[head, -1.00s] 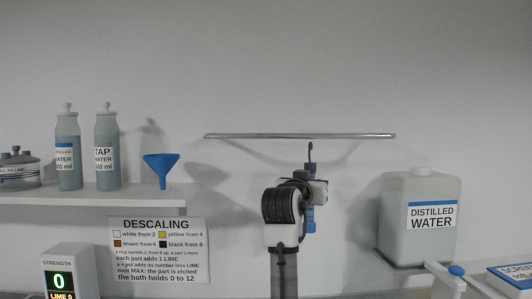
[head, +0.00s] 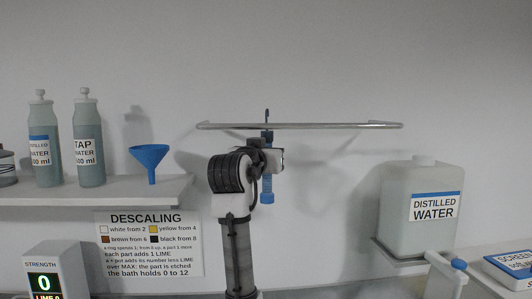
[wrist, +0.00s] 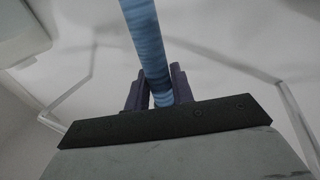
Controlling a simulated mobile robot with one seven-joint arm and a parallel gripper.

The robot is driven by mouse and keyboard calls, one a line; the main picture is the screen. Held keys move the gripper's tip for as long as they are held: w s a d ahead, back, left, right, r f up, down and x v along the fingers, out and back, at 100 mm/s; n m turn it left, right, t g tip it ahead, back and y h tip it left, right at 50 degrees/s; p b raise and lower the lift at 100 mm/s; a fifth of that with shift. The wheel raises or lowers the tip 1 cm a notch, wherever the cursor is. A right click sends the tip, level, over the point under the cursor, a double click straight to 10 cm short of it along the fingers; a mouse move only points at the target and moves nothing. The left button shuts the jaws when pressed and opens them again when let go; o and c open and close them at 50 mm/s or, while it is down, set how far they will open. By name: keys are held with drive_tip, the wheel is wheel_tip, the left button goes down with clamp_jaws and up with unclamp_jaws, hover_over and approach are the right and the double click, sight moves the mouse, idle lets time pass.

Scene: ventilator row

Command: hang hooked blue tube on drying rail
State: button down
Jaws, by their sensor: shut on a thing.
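The blue tube (head: 267,184) stands upright in my gripper (head: 268,160), with its dark hook (head: 267,115) on top. In the wrist view the ribbed tube (wrist: 146,45) runs between the two dark fingers (wrist: 160,90), which are shut on it. The metal drying rail (head: 310,126) runs across the wall. In the head view the hook's tip shows just above the rail line and the tube hangs below it. I cannot tell whether the hook touches the rail or is only in front of or behind it. My arm hides part of the tube.
A distilled water tank (head: 424,190) stands on a bracket at the right. A shelf (head: 90,190) at the left holds bottles (head: 88,140) and a blue funnel (head: 149,160). A descaling sign (head: 148,245) and a strength display (head: 50,270) are below. The wall around the rail is clear.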

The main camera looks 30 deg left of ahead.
drive_tip(key=s+d+f+b, duration=0.1)
drive_tip(key=s+d, duration=0.3)
drive_tip(key=s, duration=0.1)
drive_tip(key=shift+s+f, duration=0.15)
drive_tip(key=shift+f, duration=0.25)
idle(0.3)
